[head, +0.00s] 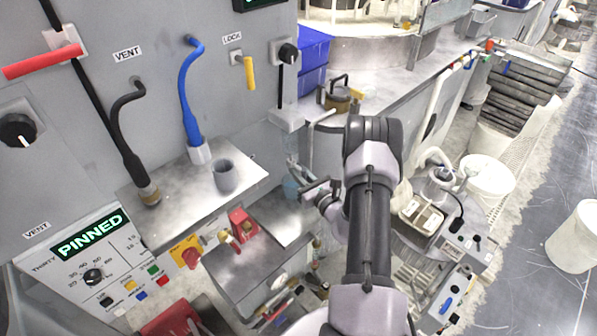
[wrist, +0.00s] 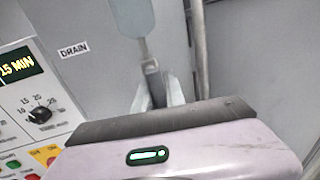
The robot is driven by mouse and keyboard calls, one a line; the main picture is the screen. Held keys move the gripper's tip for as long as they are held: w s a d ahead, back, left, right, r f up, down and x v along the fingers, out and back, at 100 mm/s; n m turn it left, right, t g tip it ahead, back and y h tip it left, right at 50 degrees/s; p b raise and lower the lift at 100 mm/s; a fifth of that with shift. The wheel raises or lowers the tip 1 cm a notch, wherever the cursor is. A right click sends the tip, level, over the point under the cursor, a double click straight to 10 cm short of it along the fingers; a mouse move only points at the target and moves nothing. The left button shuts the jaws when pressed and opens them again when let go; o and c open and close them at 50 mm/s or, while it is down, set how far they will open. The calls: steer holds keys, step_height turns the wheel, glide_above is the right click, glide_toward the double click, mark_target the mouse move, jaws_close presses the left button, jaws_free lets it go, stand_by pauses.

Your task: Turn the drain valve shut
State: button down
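A DRAIN label (wrist: 74,49) is on the grey panel in the wrist view. Right of it a pale blue-grey lever (wrist: 132,20), apparently the drain valve's handle, comes down from the top edge and continues as a dark grey part (wrist: 155,82). My gripper (wrist: 158,92) has its two light fingertips on either side of that dark part. They look apart, and I cannot tell whether they touch it. In the head view my gripper (head: 300,178) is beside a small pale blue part (head: 290,187) under the machine's ledge. The valve's body is hidden.
A control panel reading PINNED (head: 92,235) stands at lower left. A vertical pipe (wrist: 200,45) runs close right of the lever.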

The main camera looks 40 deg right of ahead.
steer(key=shift+m, duration=0.3)
steer(key=m+p, duration=0.1)
steer(key=a+m+p, duration=0.1)
steer(key=m+p, duration=0.1)
steer(key=shift+r+g, duration=0.1)
steer(key=shift+g, duration=0.2)
steer(key=m+p, duration=0.1)
steer(key=m, duration=0.1)
steer(key=a+m+g+y+p, duration=0.1)
steer(key=m+p, duration=0.1)
steer(key=m, duration=0.1)
steer(key=shift+s+r, duration=0.1)
steer(key=shift+a+r+m+y+p, duration=0.15)
steer(key=shift+m+y+p, duration=0.35)
steer(key=shift+m, duration=0.65)
steer(key=shift+a+r+m+y+p, duration=0.1)
steer(key=shift+r+m+y+p, duration=0.15)
steer(key=shift+m+p, duration=0.65)
steer(key=shift+a+r+m+y+p, duration=0.15)
steer(key=shift+m+y, duration=0.3)
steer(key=shift+m, duration=1)
steer(key=c, duration=1.4)
jaws_free()
